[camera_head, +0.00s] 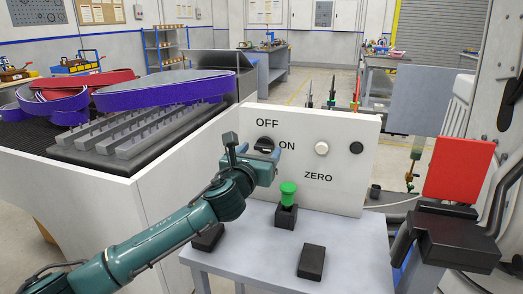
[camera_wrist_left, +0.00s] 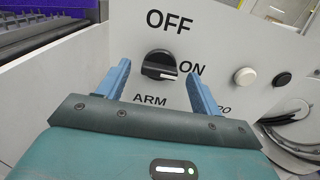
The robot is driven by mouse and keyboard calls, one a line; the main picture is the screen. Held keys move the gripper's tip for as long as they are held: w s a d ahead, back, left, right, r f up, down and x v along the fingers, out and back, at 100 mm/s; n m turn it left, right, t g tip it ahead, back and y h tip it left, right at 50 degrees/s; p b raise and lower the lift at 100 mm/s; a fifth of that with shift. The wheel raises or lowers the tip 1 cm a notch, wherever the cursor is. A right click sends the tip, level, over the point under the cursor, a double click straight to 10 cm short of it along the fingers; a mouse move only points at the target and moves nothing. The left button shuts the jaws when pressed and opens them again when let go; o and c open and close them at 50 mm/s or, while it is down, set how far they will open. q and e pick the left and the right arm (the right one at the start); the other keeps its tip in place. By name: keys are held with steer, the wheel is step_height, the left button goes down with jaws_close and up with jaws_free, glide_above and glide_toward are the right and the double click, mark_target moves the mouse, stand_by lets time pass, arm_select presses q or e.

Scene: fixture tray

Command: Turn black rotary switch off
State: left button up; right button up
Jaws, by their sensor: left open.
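The black rotary switch (camera_head: 264,143) is on the white upright panel (camera_head: 340,185), between the printed words OFF and ON. In the left wrist view the switch (camera_wrist_left: 158,65) has a white pointer mark turned to the right, toward ON. My left gripper (camera_head: 256,149) is in front of the panel at the switch. In the left wrist view its two blue fingers (camera_wrist_left: 158,72) are open, one on each side of the switch, with visible gaps to it. Whether the fingertips touch the panel I cannot tell. My right gripper is not in view.
A white button (camera_head: 321,148) and a black button (camera_head: 356,148) are right of the switch. A green-topped button (camera_head: 288,194) and a black block (camera_head: 311,262) stand on the grey table (camera_head: 345,245). A white-sided bench with purple and red parts is left.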

arm_select(q)
steer(key=shift+x, duration=0.9)
steer(key=shift+c, duration=0.5)
steer(key=c, duration=0.9)
